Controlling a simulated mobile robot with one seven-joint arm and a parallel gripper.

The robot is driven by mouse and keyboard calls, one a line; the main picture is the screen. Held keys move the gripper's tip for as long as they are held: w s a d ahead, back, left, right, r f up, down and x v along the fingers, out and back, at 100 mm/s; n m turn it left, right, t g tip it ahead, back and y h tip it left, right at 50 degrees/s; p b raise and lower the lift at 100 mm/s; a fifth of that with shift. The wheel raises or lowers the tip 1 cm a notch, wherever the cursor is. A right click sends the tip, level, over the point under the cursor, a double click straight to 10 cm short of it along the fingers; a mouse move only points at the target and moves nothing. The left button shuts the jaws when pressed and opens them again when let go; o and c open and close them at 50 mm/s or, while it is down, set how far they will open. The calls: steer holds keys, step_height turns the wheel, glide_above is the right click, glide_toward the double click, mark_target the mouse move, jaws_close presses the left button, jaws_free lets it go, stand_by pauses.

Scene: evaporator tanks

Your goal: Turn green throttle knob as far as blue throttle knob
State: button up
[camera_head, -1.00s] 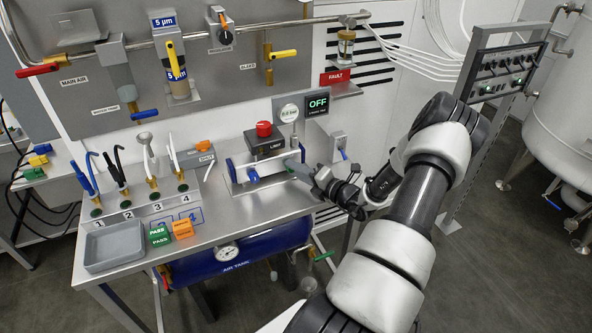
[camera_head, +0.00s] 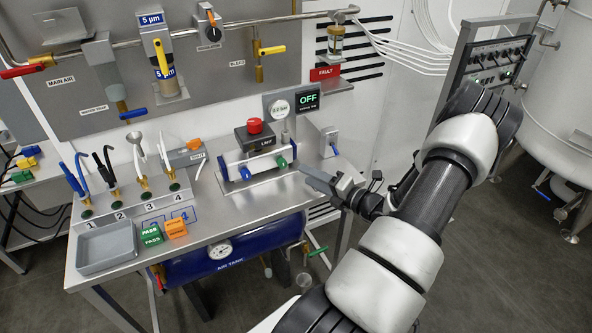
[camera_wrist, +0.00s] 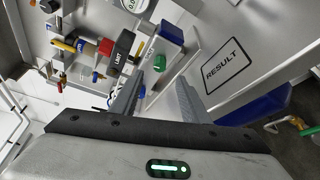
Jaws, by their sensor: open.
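The green throttle knob (camera_head: 281,162) and the blue throttle knob (camera_head: 244,173) sit side by side on the front of a pale valve block (camera_head: 262,169) with blue ends, green on the right. In the head view, the green knob looks roughly upright; the blue knob's exact angle is too small to read. My gripper (camera_head: 312,179) is open and empty, to the right of the green knob and apart from it. The wrist view shows the green knob (camera_wrist: 159,62) beyond my open fingers (camera_wrist: 160,98). I cannot clearly make out the blue knob there.
A dark LIMIT box (camera_head: 261,138) with a red button stands behind the block. A display (camera_head: 307,101) reads OFF beside a gauge (camera_head: 280,107). A small post with a blue lever (camera_head: 333,148) stands right of the block. The bench top in front of the block is clear.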

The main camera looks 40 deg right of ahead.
steer(key=s+d+r, duration=0.1)
steer(key=s, duration=0.6)
steer(key=shift+s, duration=0.35)
